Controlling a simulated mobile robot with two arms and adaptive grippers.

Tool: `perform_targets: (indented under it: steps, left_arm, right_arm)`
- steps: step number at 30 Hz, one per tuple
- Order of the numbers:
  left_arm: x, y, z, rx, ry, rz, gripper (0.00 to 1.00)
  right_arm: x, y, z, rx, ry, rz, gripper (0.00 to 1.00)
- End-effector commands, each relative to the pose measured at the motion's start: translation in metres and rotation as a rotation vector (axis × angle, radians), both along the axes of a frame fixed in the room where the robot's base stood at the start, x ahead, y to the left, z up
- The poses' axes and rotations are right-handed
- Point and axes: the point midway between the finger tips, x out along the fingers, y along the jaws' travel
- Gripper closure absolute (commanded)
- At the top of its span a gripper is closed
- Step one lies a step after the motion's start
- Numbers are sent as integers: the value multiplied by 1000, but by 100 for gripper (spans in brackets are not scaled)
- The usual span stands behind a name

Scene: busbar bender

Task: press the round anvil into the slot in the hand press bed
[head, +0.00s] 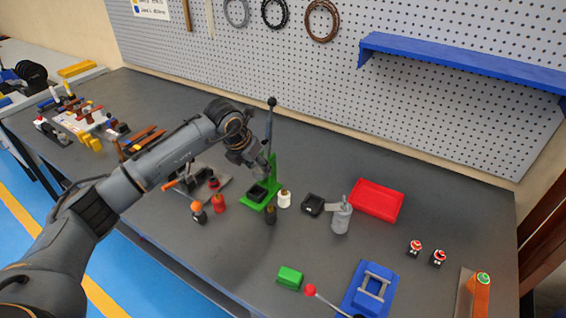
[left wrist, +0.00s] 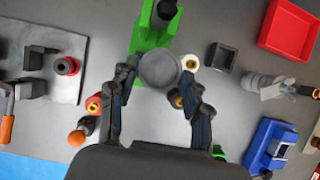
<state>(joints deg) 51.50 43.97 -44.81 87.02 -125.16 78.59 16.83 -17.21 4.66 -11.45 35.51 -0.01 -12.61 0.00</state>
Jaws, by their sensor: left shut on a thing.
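The green hand press (head: 271,170) stands on the workbench, its black lever with a round knob (head: 272,101) rising above. My left gripper (head: 263,172) is over the bed, beside the press column. In the left wrist view the fingers (left wrist: 158,78) are shut on the round anvil (left wrist: 158,69), a plain grey disc. The press shows in green (left wrist: 148,38) behind and beneath the disc. The disc hides the slot, so I cannot tell whether the anvil touches the bed. My right gripper is not in view.
Small bottles stand close by: white (head: 284,199), dark (head: 270,214), red (head: 218,204) and orange-topped (head: 198,213).

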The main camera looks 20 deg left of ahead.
Motion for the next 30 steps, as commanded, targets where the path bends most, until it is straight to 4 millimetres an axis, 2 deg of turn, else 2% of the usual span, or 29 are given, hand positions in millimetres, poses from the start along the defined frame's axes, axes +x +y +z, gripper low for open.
perform_targets:
  steps: [3,6,20,30]
  left_arm:
    - [-2,13,4,4,-6,12,89]
    - [-3,17,4,6,-8,16,89]
    - [-3,17,3,5,-10,17,89]
    - [-3,17,-25,5,-8,18,89]
  right_arm:
    - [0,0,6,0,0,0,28]
    - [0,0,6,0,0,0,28]
    - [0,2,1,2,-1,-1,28]
    - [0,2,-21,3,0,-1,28]
